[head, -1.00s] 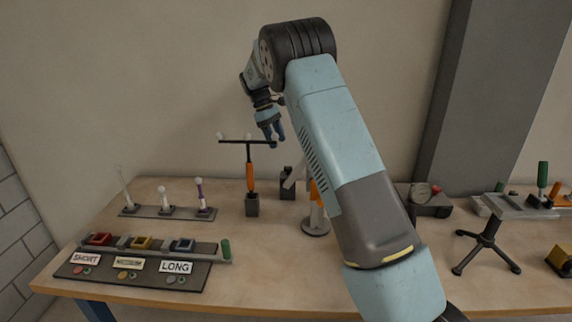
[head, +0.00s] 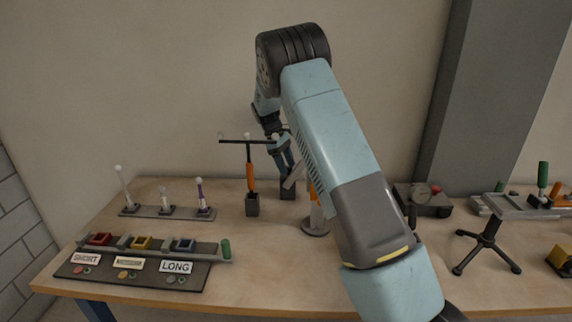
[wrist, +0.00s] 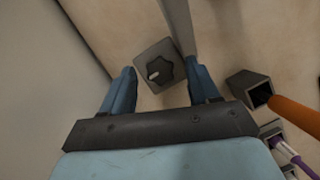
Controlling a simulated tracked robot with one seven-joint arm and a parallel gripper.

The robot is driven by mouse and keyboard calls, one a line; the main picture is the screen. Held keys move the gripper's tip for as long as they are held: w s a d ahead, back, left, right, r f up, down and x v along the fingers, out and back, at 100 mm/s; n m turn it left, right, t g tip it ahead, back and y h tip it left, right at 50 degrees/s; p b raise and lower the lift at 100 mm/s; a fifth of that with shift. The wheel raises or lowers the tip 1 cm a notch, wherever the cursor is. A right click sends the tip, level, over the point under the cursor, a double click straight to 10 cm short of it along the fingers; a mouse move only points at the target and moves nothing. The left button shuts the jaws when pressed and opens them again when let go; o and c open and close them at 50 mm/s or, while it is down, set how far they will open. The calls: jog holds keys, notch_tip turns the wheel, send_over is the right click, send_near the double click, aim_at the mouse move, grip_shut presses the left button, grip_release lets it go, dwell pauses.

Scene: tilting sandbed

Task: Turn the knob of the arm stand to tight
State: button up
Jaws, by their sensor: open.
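The arm stand's dark block (head: 288,193) stands at the back of the bench. Its black knob (wrist: 161,71) shows in the wrist view, with a pale mark toward the left on its face. My gripper (head: 286,170) is open and points down over the block. In the wrist view my gripper (wrist: 162,76) has one finger on each side of the knob, with gaps visible. The fingers hide the knob in the head view, and I cannot tell whether they reach its depth. A grey bar (wrist: 178,22) rises beside the block.
A T-shaped stand with an orange handle (head: 250,177) is close left of my gripper; its square socket (wrist: 250,89) is near the right finger. A round-based stand (head: 316,228) is in front. A rack with pale-tipped rods (head: 166,212) and a labelled board (head: 205,268) lie left.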

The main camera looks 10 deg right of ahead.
jog(key=shift+c, duration=0.2)
jog(key=c, duration=1)
jog(key=shift+m, duration=0.3)
jog(key=m, duration=0.2)
jog(key=m+g+y, duration=0.1)
jog(key=m, duration=0.1)
jog(key=shift+w+d, duration=0.15)
jog(key=shift+d, duration=0.05)
jog(key=m+y, duration=0.1)
jog(key=m, duration=0.1)
jog(key=m+y, duration=0.1)
jog(key=m, duration=0.2)
jog(key=shift+d+m+g, duration=0.2)
jog(key=shift+m+g, duration=0.1)
jog(key=m+y, duration=0.2)
jog(key=m, duration=0.3)
jog(key=shift+d, duration=0.15)
jog(key=m+y, duration=0.1)
jog(key=m, duration=0.1)
jog(key=m+t, duration=0.1)
jog(key=m, duration=0.1)
jog(key=shift+d+m+y, duration=0.1)
jog(key=shift+m+y, duration=0.2)
jog(key=shift+y, duration=0.1)
